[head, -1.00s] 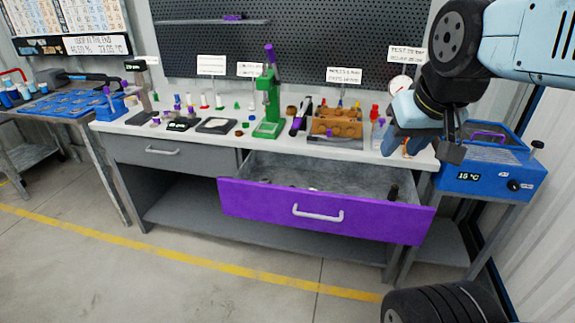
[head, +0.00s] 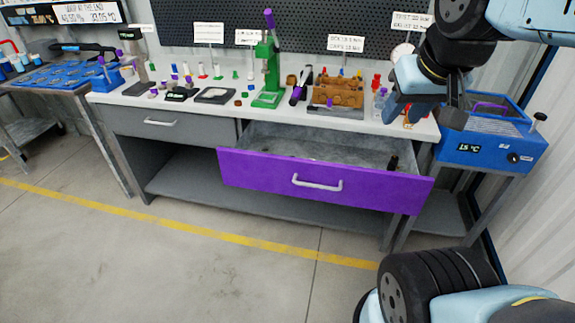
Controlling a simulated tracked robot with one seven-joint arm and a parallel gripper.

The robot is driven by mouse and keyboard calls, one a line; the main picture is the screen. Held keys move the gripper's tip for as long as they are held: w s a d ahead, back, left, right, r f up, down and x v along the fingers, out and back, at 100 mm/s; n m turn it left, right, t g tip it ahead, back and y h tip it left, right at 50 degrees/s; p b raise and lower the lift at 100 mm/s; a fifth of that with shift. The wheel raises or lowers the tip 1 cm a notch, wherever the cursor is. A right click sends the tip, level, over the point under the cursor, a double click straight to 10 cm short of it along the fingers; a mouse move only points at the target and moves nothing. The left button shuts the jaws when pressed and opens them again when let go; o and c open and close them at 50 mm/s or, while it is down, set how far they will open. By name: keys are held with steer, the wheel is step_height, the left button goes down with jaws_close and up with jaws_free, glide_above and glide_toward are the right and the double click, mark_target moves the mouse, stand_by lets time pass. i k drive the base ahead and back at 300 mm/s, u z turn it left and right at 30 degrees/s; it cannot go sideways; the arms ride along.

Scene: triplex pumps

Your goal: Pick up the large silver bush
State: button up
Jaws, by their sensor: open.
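I cannot make out the large silver bush for certain. The purple-fronted drawer (head: 265,171) of the workbench stands open. Inside it a small dark upright cylinder (head: 393,163) stands near the right end, and some tiny parts lie farther left, too small to identify. My gripper (head: 422,112) hangs above the right end of the bench top, pointing down, with its jaws apart. I see nothing held between them. It partly hides the small items behind it.
The white bench top (head: 225,114) carries a green press (head: 269,75), a brown parts block (head: 337,92) and several small coloured parts. A blue heater box (head: 485,150) stands to the right. The floor (head: 200,270) in front is clear.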

mark_target(264, 147)
steer(key=u, duration=0.15)
steer(key=i, duration=1.05)
steer(key=u, duration=0.45)
